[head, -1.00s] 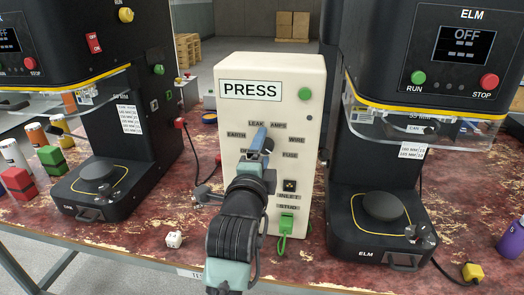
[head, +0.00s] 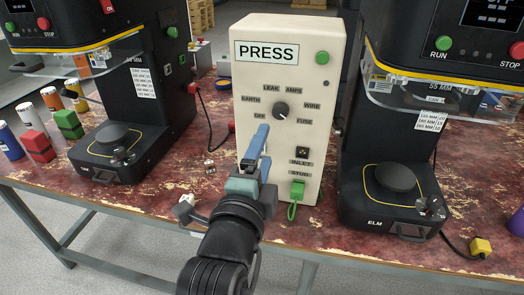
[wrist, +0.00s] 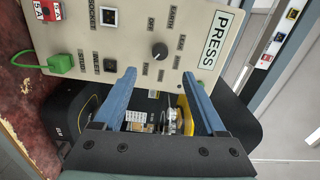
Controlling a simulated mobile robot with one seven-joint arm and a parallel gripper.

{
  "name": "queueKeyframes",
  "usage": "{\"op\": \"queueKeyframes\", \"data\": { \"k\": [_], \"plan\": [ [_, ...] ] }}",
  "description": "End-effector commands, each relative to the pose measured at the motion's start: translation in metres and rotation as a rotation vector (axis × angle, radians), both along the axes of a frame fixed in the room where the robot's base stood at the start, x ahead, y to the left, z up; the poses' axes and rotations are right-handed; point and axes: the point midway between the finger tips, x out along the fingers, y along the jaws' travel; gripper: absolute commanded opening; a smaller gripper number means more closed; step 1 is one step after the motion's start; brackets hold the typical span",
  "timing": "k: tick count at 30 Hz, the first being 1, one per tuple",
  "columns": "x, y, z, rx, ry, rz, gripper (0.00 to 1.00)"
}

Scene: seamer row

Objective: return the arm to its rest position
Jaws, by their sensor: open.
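My gripper (head: 262,132) is open and empty, with blue fingers. In the head view it is in front of the lower left part of the cream PRESS tester box (head: 245,90), and my arm reaches up to it from the bottom. In the wrist view the two fingers of my gripper (wrist: 158,74) stand wide apart, with nothing between their tips. The box's face (wrist: 130,35) appears turned there, and its black dial (wrist: 159,50) shows beyond the fingertips. I cannot tell the exact gap to the panel. The dial (head: 281,110) is unobstructed in the head view.
Black seamers stand left (head: 150,95) and right (head: 350,150) of the box. A green plug (head: 297,188) with a looped cord is on its front. Coloured cans (head: 68,124) stand at the left.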

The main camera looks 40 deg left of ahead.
Motion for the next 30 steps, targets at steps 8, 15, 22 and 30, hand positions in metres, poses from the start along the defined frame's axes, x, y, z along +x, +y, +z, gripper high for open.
{"op": "queueKeyframes", "data": {
  "k": [8,15,22,30],
  "plan": [
    [-0.005,-0.003,0.000,0.001,0.001,0.000,0.73],
    [-0.005,-0.003,0.000,0.001,0.001,0.000,0.73],
    [-0.003,-0.005,0.003,-0.003,-0.010,-0.006,0.73],
    [0.033,-0.081,0.100,-0.213,-0.352,-0.196,0.73]
  ]
}}
